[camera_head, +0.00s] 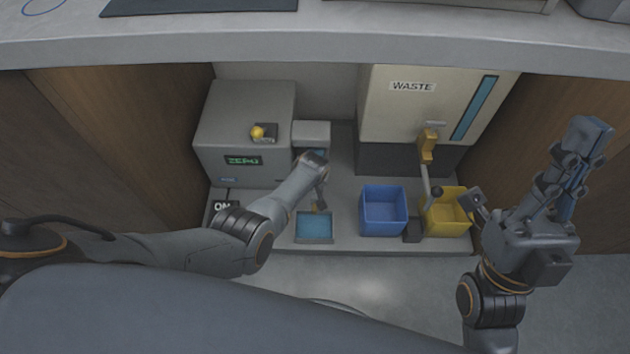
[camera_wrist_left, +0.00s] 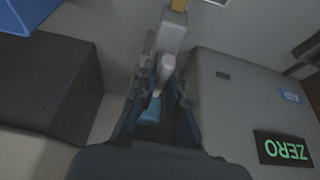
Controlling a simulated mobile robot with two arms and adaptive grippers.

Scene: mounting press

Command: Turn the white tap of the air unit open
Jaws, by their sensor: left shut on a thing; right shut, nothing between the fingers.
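The air unit is the grey box with a green ZERO display (camera_head: 243,160). It also shows in the left wrist view, upside down, with an AIR label (camera_wrist_left: 290,97). A small whitish tap (camera_wrist_left: 165,69) is between the fingers of my left gripper (camera_wrist_left: 163,78), which is shut on it. A blue part (camera_wrist_left: 151,110) shows below the tap, between the fingers. In the head view my left wrist covers the tap. My right gripper (camera_head: 587,140) is shut and empty, raised at the right, away from the air unit.
A WASTE cabinet (camera_head: 390,110) with a yellow handle (camera_head: 428,146) stands right of the air unit. A blue bin (camera_head: 383,211), a yellow bin (camera_head: 447,221) and a shallow blue-bottomed tray (camera_head: 314,239) sit in front. A counter (camera_head: 310,40) overhangs; wooden walls close both sides.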

